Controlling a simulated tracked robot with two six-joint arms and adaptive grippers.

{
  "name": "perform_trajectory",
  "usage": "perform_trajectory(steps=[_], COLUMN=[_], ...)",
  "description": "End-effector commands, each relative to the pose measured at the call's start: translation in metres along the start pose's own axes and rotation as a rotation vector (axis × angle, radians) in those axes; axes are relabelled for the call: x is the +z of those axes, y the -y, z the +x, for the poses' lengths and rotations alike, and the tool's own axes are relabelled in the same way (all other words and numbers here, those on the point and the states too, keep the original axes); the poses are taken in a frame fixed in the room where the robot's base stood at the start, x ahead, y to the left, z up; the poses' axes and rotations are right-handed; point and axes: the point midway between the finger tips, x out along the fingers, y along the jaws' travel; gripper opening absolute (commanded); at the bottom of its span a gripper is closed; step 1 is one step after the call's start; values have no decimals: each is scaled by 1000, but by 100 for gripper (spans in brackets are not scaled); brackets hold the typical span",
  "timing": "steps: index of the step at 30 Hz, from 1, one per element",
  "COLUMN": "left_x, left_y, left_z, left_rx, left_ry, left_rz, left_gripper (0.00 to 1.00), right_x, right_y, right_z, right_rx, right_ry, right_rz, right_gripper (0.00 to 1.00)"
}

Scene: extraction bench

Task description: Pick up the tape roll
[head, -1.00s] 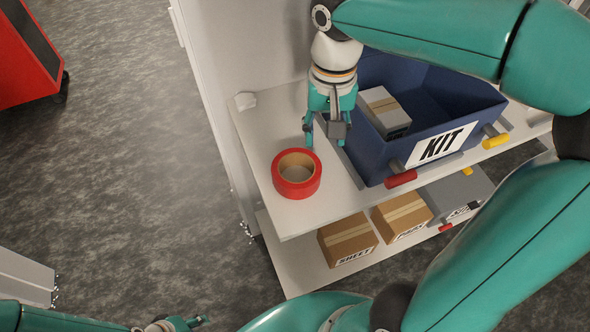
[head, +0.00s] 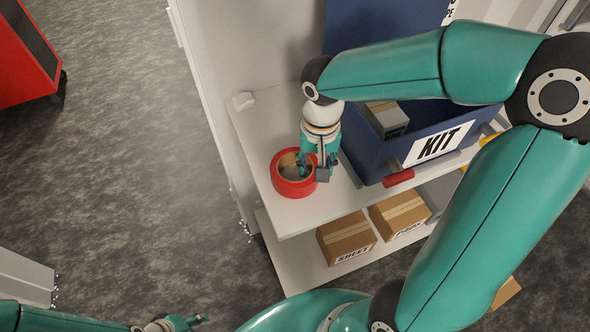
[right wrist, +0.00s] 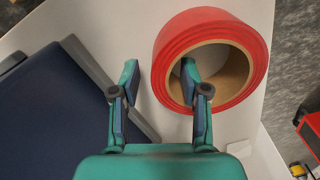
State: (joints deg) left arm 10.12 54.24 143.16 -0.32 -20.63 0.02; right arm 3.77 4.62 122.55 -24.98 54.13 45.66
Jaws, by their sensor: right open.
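The red tape roll (head: 295,187) lies flat on the white upper shelf near its left end, with a brown core. It also shows in the right wrist view (right wrist: 244,32). My right gripper (head: 312,169) is open, at the roll's right side. In the right wrist view the gripper (right wrist: 160,72) has one finger over the roll's hole and the other outside the ring, above the shelf. The ring's near wall lies between the two fingers. I cannot tell how deep the finger sits. My left gripper (head: 192,322) is at the bottom edge, partly cut off.
The blue KIT bin (head: 400,158) stands just right of the roll, with a box (head: 388,119) in it. Cardboard boxes (head: 346,240) sit on the lower shelf (head: 290,262). A small white object (head: 243,101) lies behind the roll. Open floor is to the left.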

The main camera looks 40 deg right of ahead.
Motion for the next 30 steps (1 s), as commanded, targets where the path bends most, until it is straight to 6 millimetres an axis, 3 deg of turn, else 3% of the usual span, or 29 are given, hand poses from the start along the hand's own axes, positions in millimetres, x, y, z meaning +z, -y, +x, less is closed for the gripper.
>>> perform_trajectory(steps=[4,12,23,30], left_x=[0,0,0,0], left_y=[0,0,0,0], left_z=[0,0,0,0], left_rx=[0,0,0,0], left_ry=[0,0,0,0], left_rz=[0,0,0,0], left_gripper=[40,40,40,40], right_x=[0,0,0,0], right_y=[0,0,0,0], right_z=[0,0,-1,-12], right_rx=[0,0,0,-1], right_ry=[0,0,0,-2], right_rz=[0,0,0,0], right_gripper=[42,0,0,0])
